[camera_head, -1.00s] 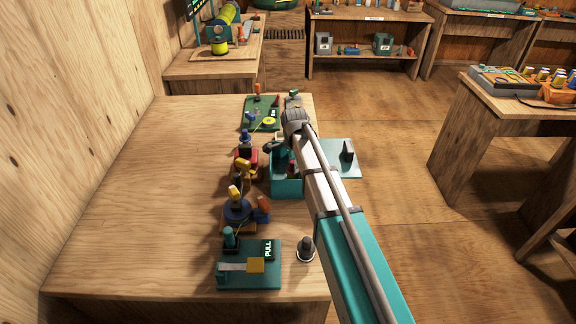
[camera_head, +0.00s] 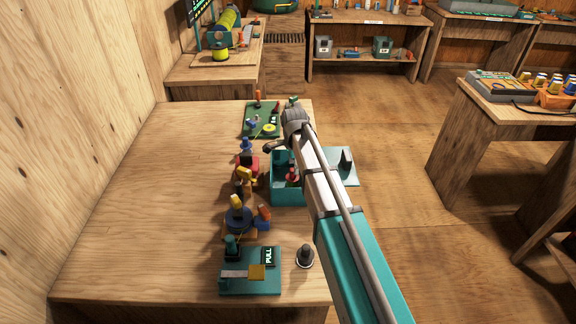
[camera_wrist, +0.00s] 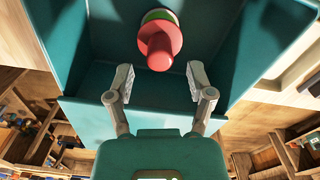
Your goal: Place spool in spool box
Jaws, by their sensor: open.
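The teal open box (camera_head: 288,199) stands at the table's right edge in the head view, and its walls (camera_wrist: 75,60) fill the upper wrist view. A red spool with a green band (camera_wrist: 160,42) is inside the box walls; its red part also shows in the head view (camera_head: 292,176). My gripper (camera_wrist: 159,82) is open, with one finger on each side of the spool's near end. Gaps show between both fingers and the spool. Whether the spool rests on the box floor is unclear. In the head view my arm hides part of the box.
Several small tackle stations stand left of the box, including a blue reel (camera_head: 238,219) and a teal PULL board (camera_head: 250,286). A dark knob (camera_head: 305,256) is near the front edge. A green board (camera_head: 262,119) lies behind. The table's left side is clear.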

